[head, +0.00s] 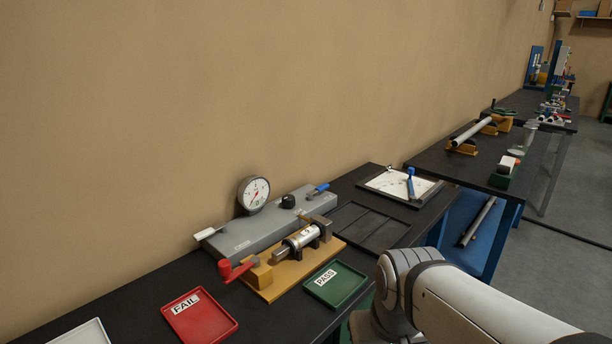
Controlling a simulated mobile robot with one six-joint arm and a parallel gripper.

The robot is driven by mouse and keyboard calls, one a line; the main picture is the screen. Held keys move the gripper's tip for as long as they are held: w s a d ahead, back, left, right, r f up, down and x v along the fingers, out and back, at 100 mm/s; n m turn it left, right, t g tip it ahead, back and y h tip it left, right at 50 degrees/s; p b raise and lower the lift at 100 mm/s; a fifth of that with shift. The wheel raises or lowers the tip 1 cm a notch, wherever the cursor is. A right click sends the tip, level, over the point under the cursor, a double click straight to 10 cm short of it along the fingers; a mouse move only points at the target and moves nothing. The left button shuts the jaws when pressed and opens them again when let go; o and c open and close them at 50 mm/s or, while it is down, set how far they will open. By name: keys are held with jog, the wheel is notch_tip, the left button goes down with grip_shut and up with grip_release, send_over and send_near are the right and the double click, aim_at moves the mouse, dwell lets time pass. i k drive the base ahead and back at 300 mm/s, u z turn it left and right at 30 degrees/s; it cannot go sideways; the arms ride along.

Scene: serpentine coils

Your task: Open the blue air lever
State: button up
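A small blue lever (322,188) sits at the right end of the grey test panel (240,235) on the dark bench. It points up and to the right, away from the panel's top. I cannot tell from this view alone whether it is open or shut. A round dial gauge (253,193) stands at the back of the panel, and a black knob (288,201) is between gauge and lever. A white lever (206,233) is at the panel's left end. My white arm shows at the lower right; my gripper is out of view.
In front of the panel, a wooden fixture (263,283) holds a metal cylinder (303,238) and a red-handled clamp (236,270). A red FAIL tray (213,323) and a green PASS tray (353,290) lie nearby. A white board (428,188) with a blue tool (410,182) lies farther right.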

aim_at(320, 189)
jog(key=i, duration=0.4)
jog(key=u, duration=0.15)
jog(key=k, duration=0.95)
jog(key=z, duration=0.4)
jog(key=i, duration=1.6)
jog(key=u, duration=0.55)
